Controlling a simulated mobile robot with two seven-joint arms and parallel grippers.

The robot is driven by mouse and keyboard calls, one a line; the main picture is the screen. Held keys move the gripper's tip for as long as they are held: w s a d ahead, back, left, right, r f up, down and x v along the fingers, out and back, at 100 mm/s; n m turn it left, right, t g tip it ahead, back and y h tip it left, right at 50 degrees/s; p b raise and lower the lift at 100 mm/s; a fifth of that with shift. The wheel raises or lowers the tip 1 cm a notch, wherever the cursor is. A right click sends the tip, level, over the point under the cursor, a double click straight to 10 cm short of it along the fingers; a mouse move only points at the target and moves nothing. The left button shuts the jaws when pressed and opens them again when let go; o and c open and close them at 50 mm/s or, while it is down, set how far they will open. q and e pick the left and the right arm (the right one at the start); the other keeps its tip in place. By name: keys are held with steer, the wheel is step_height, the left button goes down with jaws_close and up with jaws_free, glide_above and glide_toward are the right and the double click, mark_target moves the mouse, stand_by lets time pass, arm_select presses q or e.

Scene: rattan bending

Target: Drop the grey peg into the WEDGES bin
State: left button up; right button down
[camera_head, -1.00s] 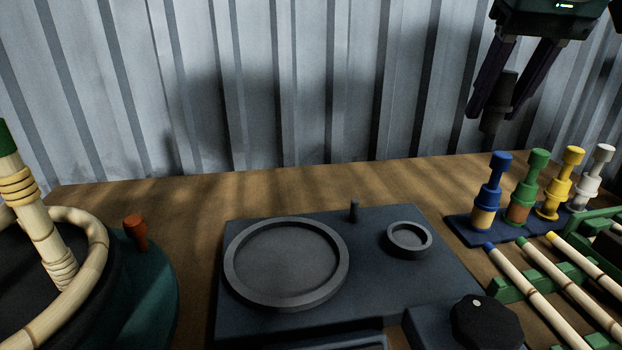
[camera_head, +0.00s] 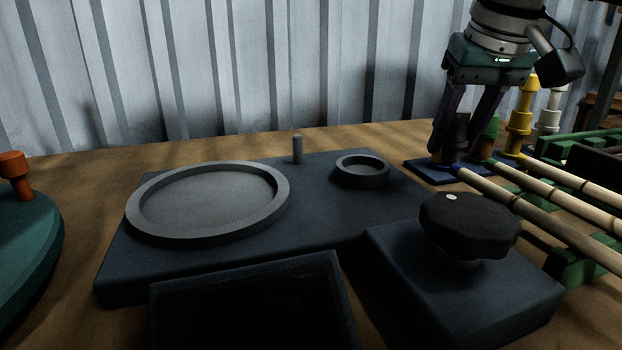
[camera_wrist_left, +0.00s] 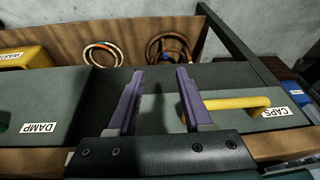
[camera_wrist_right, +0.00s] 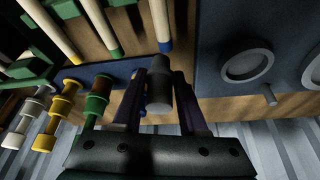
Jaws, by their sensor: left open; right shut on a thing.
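My right gripper (camera_head: 459,152) is shut on the dark grey peg (camera_wrist_right: 159,84), at the peg rack's left end in the head view. The peg also shows between its fingers in the head view (camera_head: 455,136). I cannot tell whether its lower end touches the rack. My left gripper (camera_wrist_left: 157,86) is open and empty in the left wrist view, above dark surfaces with boxes labelled DAMP (camera_wrist_left: 40,110) and CAPS (camera_wrist_left: 245,108). I see no WEDGES label in any view.
The blue peg rack (camera_head: 430,173) holds a green peg (camera_head: 487,138), a yellow peg (camera_head: 521,112) and a white peg (camera_head: 550,112). Rattan rods (camera_head: 545,203) lie on green supports. A dark fixture plate (camera_head: 315,210) and a black knob (camera_head: 469,222) stand in front.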

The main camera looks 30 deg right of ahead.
mark_target(456, 153)
step_height(456, 153, down, 5)
steer(key=b, duration=0.4)
steer(key=shift+r, duration=0.3)
steer(key=shift+d, duration=0.1)
steer(key=shift+c, duration=2.2)
jaws_free()
